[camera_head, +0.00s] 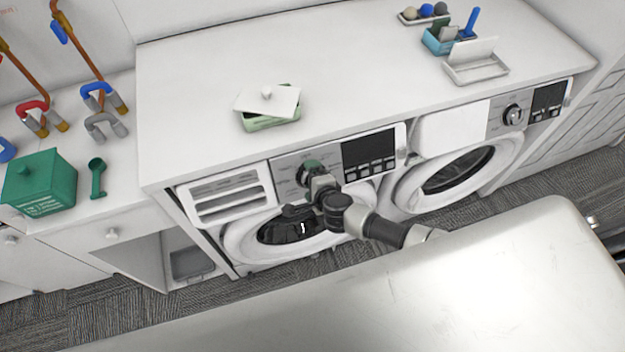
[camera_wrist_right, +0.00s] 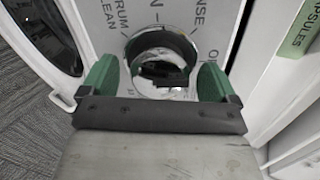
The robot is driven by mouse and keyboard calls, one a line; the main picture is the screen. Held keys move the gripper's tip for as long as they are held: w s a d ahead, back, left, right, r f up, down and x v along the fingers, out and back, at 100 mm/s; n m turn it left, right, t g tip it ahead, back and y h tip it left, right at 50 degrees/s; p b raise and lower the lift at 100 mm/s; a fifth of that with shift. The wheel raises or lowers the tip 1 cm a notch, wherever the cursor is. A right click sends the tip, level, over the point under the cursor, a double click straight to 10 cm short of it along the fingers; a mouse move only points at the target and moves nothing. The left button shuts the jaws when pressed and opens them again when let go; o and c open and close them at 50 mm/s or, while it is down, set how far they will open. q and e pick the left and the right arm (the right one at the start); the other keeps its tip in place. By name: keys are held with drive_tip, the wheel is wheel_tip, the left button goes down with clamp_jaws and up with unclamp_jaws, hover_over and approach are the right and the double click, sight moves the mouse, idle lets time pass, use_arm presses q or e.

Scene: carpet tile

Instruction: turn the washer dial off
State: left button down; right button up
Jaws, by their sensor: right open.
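The dial (camera_wrist_right: 150,48) is a round chrome and dark knob on a light panel, seen close in the right wrist view. Printed labels surround it, some cut off; one appears to read "drum clean". My right gripper (camera_wrist_right: 157,82) is open, with one green fingertip on each side of the dial. Small gaps seem to show, and I cannot tell whether either finger touches it. In the head view my right gripper (camera_head: 312,172) is at the control panel (camera_head: 287,172) of the left front-loading machine and hides its dial. My left gripper is not in view.
A second machine with its own dial (camera_head: 513,115) stands to the right. The counter (camera_head: 360,70) above carries a green box with a tilted white lid (camera_head: 268,101). A detergent drawer (camera_head: 228,195) lies left of the panel, a dark display (camera_head: 369,154) right of it.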

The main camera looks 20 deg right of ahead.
drive_tip(key=v, duration=1)
drive_tip(key=shift+s+r+b, duration=0.2)
drive_tip(key=shift+s+b, duration=0.15)
drive_tip(key=shift+d, duration=0.15)
